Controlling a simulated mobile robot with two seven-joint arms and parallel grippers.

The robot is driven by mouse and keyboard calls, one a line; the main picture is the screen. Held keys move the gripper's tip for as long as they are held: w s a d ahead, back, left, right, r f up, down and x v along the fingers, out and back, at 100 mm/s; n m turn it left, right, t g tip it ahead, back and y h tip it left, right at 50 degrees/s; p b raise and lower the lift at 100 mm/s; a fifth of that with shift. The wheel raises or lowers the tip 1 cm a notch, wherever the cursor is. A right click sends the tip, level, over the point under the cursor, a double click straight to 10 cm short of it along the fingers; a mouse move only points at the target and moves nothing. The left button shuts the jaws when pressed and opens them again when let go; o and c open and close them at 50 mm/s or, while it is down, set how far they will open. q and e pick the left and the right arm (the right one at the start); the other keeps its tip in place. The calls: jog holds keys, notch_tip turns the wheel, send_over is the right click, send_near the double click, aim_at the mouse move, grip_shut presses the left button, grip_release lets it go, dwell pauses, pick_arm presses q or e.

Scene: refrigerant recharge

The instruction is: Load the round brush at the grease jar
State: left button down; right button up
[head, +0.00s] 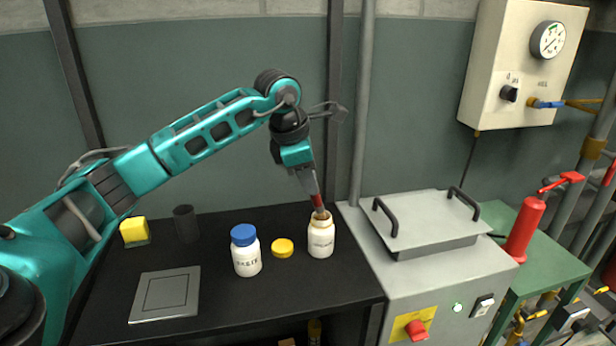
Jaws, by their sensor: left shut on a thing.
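My left gripper (312,190) points down over the black bench and is shut on the round brush (318,206), of which a red part and a brownish lower part show. The brush's lower end is at the mouth of an open white jar (321,238) with a dark label too small to read surely. How deep the brush tip is inside the jar is hidden. A yellow lid (283,248) lies on the bench just left of the open jar. My right gripper is not in view.
A white jar with a blue lid (246,252) stands left of the yellow lid. A grey square plate (166,294), a dark cup (186,223) and a yellow sponge (134,231) are further left. A grey machine with a handled cover (425,222) stands close on the right.

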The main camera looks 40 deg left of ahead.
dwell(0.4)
pick_arm(q)
notch_tip(320, 180, up, 7)
jog(key=p, duration=0.6)
dwell(0.8)
